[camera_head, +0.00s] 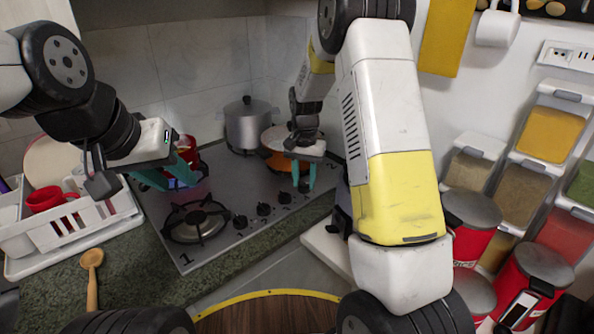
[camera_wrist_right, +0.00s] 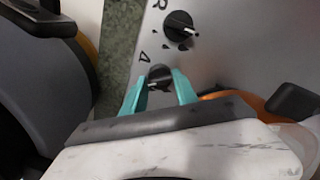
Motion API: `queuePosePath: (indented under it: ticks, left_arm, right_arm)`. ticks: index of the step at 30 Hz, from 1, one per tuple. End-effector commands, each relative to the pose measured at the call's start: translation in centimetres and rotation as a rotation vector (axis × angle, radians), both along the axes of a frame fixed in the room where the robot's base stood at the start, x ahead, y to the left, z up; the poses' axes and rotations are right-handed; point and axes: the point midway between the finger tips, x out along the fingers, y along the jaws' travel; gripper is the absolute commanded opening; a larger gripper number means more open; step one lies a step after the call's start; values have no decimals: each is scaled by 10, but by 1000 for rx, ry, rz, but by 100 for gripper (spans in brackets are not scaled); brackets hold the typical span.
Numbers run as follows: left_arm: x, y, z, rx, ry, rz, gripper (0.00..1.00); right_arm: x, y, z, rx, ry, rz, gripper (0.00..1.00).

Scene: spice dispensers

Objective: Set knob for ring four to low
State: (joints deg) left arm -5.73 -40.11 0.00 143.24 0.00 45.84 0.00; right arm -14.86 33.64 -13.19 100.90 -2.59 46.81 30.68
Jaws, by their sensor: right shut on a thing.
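The gas hob (camera_head: 225,180) has a row of black knobs along its front right edge. My right gripper (camera_head: 303,187) reaches down over the far end of that row. In the right wrist view its teal fingers (camera_wrist_right: 160,88) are on both sides of a black knob (camera_wrist_right: 158,76), shut on it. A printed mark like a 4 (camera_wrist_right: 143,57) is beside this knob. Another knob (camera_wrist_right: 180,26) with a white pointer line stands free above it. The held knob's setting is hard to read. My left gripper (camera_head: 167,179) is open and empty above the hob's left side.
A steel pot (camera_head: 250,125) and an orange pan (camera_head: 280,145) stand at the hob's back. A white dish rack (camera_head: 70,235) and a wooden spoon (camera_head: 92,278) are at the left. Red canisters (camera_head: 472,240) and spice dispensers (camera_head: 550,135) are at the right.

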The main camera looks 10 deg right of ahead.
Motion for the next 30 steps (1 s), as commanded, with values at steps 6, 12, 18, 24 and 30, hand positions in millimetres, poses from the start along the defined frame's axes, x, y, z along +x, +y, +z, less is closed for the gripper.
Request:
queuePosePath:
  ticks: [6,12,18,24,30]
  left_arm:
    - [0,0,0,0,0,0,36]
    - [0,0,0,0,0,0,36]
    - [0,0,0,0,0,0,36]
    - [0,0,0,0,0,0,36]
    - [0,0,0,0,0,0,36]
  right_arm:
    - [0,0,1,0,-1,-36,0]
    - [0,0,1,0,-1,-40,0]
    - [0,0,1,0,-1,-39,0]
    - [0,0,0,0,-1,-39,56]
    - [0,0,0,0,-1,-39,56]
